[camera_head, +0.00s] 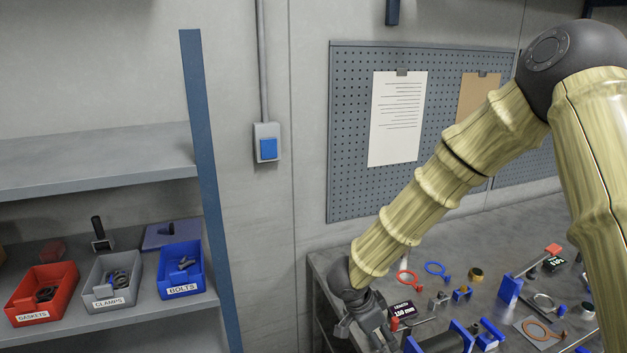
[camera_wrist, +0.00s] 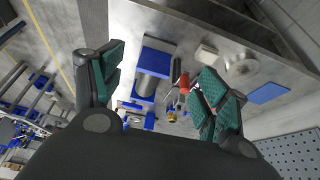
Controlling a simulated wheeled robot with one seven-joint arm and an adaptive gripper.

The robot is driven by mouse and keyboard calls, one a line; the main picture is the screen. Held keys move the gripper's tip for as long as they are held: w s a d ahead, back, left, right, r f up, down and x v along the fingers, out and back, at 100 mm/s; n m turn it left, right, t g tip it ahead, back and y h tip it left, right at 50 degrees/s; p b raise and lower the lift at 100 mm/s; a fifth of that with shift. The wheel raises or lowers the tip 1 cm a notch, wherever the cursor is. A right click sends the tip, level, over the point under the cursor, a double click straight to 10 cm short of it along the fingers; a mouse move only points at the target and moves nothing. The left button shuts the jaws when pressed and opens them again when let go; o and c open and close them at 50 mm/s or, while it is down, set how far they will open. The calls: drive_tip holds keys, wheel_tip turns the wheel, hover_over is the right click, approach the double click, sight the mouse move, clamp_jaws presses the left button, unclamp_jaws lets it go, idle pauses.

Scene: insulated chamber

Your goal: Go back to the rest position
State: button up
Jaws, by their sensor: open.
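My gripper (camera_head: 368,328) hangs over the left front part of the metal workbench (camera_head: 335,262) in the head view, at the end of my arm reaching down from the upper right. In the wrist view, my gripper (camera_wrist: 160,88) has its two green-padded fingers spread wide apart. Nothing is held between them. Beyond the fingers lie a grey cylinder in a blue holder (camera_wrist: 154,68) and a red-handled tool (camera_wrist: 184,83), both apart from the pads as far as I can tell. The fingertips are partly cut off at the bottom of the head view.
The bench carries a dark length display (camera_head: 403,310), red (camera_head: 407,278) and blue rings (camera_head: 436,269), and several small parts. A shelf (camera_head: 90,160) on the left holds red (camera_head: 40,313), grey (camera_head: 110,301) and blue bins (camera_head: 181,289). A pegboard (camera_head: 347,130) stands behind the bench.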

drive_tip(key=s+d+f+n+t, duration=0.1)
drive_tip(key=s+d+f+n, duration=0.25)
drive_tip(key=f, duration=0.45)
drive_tip(key=s+d+f+n+t, duration=0.1)
drive_tip(key=s+d+f+n, duration=0.3)
drive_tip(key=f, duration=0.4)
drive_tip(key=s+f+n+g+y, duration=0.25)
drive_tip(key=s+f, duration=0.35)
drive_tip(key=s, duration=0.7)
drive_tip(key=s+f+n+g+y, duration=0.1)
drive_tip(key=s+f+n+y, duration=0.3)
drive_tip(key=s, duration=0.9)
wheel_tip(320, 180, down, 15)
drive_tip(key=h+b, duration=0.2)
drive_tip(key=b, duration=1.1)
drive_tip(key=shift+r+m+b, duration=0.2)
drive_tip(key=shift+m+b, duration=0.1)
drive_tip(key=shift+m, duration=0.1)
drive_tip(key=shift+d, duration=0.1)
